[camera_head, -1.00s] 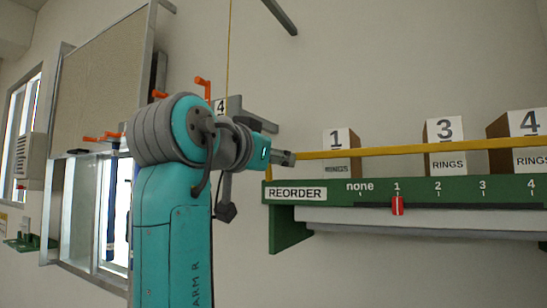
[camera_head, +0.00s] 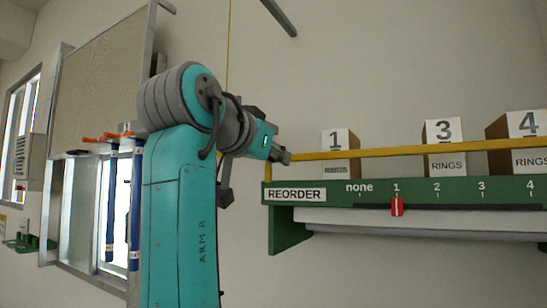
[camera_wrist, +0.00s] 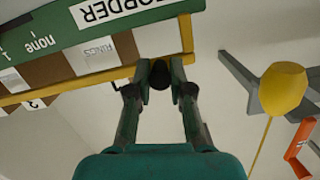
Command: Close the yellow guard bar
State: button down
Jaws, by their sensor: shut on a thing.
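The yellow guard bar (camera_head: 400,151) runs nearly level across the front of the boxes, above the green shelf front. It also shows in the wrist view (camera_wrist: 100,79), with a yellow upright at the shelf's end. My gripper (camera_head: 285,157) is at the bar's left end. In the wrist view my gripper (camera_wrist: 164,70) has its fingertips on both sides of a dark round knob (camera_wrist: 160,76) beside the bar and is shut on it.
The green REORDER shelf (camera_head: 320,194) carries a red slider (camera_head: 397,206) at 1. Boxes marked 1 (camera_head: 336,141), 3 (camera_head: 444,132) and 4 (camera_head: 528,124) stand behind the bar. Orange hooks (camera_head: 105,139) with blue rods are left of my arm.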

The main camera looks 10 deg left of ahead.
jog(key=c, duration=1.1)
grip_release()
jog(key=shift+o, duration=0.2)
jog(key=v, duration=1.2)
jog(key=shift+a, duration=0.1)
